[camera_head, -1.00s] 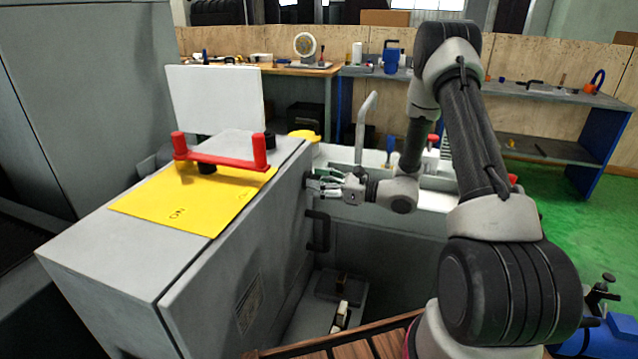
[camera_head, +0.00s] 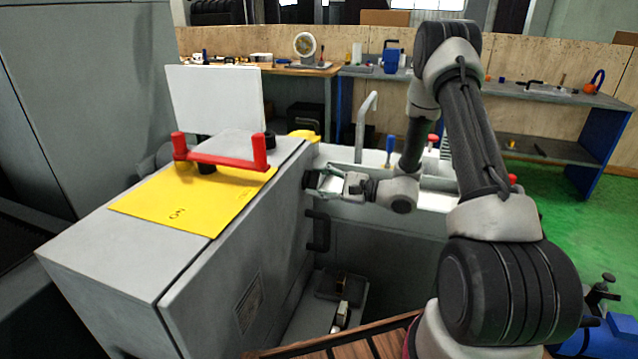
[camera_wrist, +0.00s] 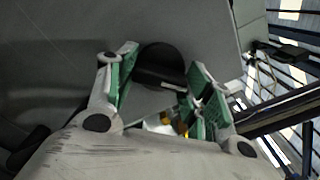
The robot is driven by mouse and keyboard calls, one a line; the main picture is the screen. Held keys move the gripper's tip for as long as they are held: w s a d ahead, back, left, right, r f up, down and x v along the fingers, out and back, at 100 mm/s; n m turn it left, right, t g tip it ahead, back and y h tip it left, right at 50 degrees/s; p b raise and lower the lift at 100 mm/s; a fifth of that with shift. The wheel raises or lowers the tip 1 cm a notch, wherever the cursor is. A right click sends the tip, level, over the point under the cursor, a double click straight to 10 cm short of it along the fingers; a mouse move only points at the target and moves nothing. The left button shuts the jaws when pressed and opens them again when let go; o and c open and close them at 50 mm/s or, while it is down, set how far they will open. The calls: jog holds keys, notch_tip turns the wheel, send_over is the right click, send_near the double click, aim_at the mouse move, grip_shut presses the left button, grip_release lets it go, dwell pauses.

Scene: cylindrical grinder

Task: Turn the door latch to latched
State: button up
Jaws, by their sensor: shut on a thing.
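The door latch is a black rounded knob (camera_wrist: 160,62) on the grey door face, between my fingers in the wrist view. My gripper (camera_head: 317,182) is at the upper far end of the grey door (camera_head: 240,255) in the head view. Its green-padded fingers (camera_wrist: 162,72) stand on both sides of the latch and are shut on it. In the head view the fingers mostly hide the latch. I cannot tell from these views which position the latch points to.
A black door handle (camera_head: 318,230) sits just below my gripper. A red bar handle (camera_head: 215,158) and a yellow plate (camera_head: 185,205) are on top of the housing. A bent grey pipe (camera_head: 362,125) stands behind my gripper. A wooden slatted platform (camera_head: 350,345) lies below.

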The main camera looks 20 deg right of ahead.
jog(key=n, duration=0.9)
dwell(0.5)
jog(key=o, duration=1)
jog(key=shift+o, duration=0.2)
jog(key=v, duration=1.2)
